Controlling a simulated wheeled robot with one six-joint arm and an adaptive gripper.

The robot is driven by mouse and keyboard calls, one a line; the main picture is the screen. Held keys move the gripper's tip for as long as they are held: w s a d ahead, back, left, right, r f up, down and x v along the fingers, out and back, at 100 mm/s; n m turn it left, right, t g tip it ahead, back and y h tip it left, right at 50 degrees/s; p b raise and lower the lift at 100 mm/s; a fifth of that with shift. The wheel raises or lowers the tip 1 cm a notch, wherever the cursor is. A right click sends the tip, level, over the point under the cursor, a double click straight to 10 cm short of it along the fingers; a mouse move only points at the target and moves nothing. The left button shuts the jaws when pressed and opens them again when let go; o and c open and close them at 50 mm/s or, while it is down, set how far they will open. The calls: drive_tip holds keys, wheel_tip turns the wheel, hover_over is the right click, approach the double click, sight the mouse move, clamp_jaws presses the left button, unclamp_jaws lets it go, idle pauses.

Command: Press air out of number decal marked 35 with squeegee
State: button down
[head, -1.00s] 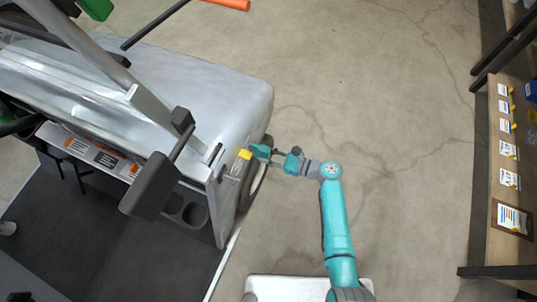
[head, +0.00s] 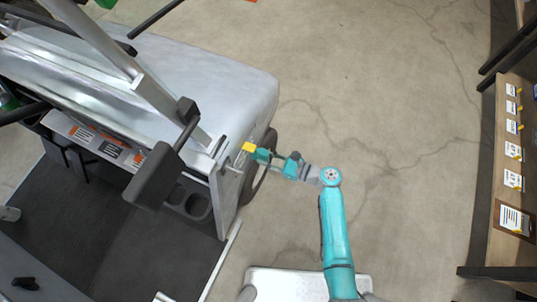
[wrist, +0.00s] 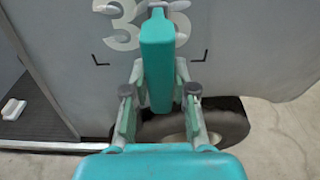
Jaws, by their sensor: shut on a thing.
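In the wrist view the squeegee's teal body (wrist: 157,62) stands upright between the fingers of my gripper (wrist: 160,92). The white number decal (wrist: 116,24) is on the grey side panel behind it. The 3 shows to the left, and the squeegee covers much of the second digit. Pale raised spots, like bubbles, show on the decal. Black corner marks sit below it. I cannot tell whether the squeegee touches the panel.
The cart (head: 215,85) has a pale roof or body surface, with a dark mirror (head: 155,180) sticking out near my arm. A wheel (wrist: 225,122) is below the decal. A shelf with labels (head: 507,150) stands at the right. Concrete floor between is clear.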

drive_tip(key=shift+s+a, duration=0.35)
drive_tip(key=shift+s, duration=0.4)
drive_tip(key=shift+s, duration=0.1)
drive_tip(key=shift+s+a, duration=0.25)
drive_tip(key=shift+s, duration=0.4)
drive_tip(key=shift+s+a, duration=0.2)
drive_tip(key=shift+s, duration=0.4)
drive_tip(key=shift+s, duration=0.1)
drive_tip(key=w+d, duration=0.2)
drive_tip(key=w, duration=0.6)
drive_tip(key=shift+w+d, duration=0.15)
drive_tip(key=shift+d, duration=0.25)
idle(1.4)
drive_tip(key=f+v, duration=0.1)
drive_tip(key=v, duration=0.6)
idle(0.6)
